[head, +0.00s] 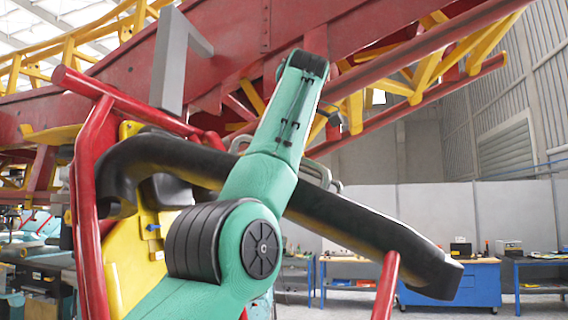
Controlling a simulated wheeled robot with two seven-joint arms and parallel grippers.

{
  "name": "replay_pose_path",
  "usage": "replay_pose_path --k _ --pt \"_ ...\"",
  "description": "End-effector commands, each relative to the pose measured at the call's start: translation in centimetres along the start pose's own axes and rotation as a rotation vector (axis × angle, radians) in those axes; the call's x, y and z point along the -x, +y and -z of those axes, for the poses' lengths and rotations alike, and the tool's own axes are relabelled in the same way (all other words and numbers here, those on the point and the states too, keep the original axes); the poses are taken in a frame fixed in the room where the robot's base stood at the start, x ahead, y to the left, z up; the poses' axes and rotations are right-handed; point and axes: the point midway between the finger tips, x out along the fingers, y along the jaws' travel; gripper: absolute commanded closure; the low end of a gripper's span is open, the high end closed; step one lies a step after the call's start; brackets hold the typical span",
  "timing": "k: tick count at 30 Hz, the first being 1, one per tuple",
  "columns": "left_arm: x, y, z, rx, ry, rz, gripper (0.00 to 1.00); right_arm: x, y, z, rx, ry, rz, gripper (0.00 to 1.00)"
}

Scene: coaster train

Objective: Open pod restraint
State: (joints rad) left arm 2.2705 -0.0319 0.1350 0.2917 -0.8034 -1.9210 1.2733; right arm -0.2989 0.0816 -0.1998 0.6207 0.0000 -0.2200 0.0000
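The pod restraint appears as a long black padded bar (375,232). It runs from the upper left, across the yellow seat (142,225), down to the lower right. My green arm, with a black round joint, rises in front of it and hides its middle. I cannot tell whether the arm touches the bar. No fingertips of either gripper can be made out. Grey curved metal parts (322,174) show just behind the arm, and I cannot tell what they belong to.
Red tubes (91,215) frame the seat at the left, and another red tube (387,287) stands at the lower right. A grey angled bracket (172,62) and a red track beam (235,45) are overhead. A blue workbench (455,287) stands in the right background.

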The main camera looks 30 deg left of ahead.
Motion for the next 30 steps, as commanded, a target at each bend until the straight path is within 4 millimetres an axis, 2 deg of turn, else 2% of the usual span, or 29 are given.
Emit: replay_pose_path --k 4,17,18,30 --pt "0.40 -0.10 0.55 0.006 -0.005 -0.002 1.00 0.02 0.00 -0.02 0.000 0.000 0.000 0.35" --pt "0.49 -0.13 0.63 0.008 -0.007 -0.002 1.00 0.03 -0.08 -0.14 0.000 -0.002 0.001 0.35" --pt "0.50 -0.13 0.62 0.008 -0.008 -0.002 0.72 0.03 -0.10 -0.16 0.000 -0.002 0.001 0.35" --pt "0.65 -0.13 0.58 0.006 -0.008 -0.001 0.72 0.01 -0.38 -0.13 -0.001 -0.002 0.004 0.35"
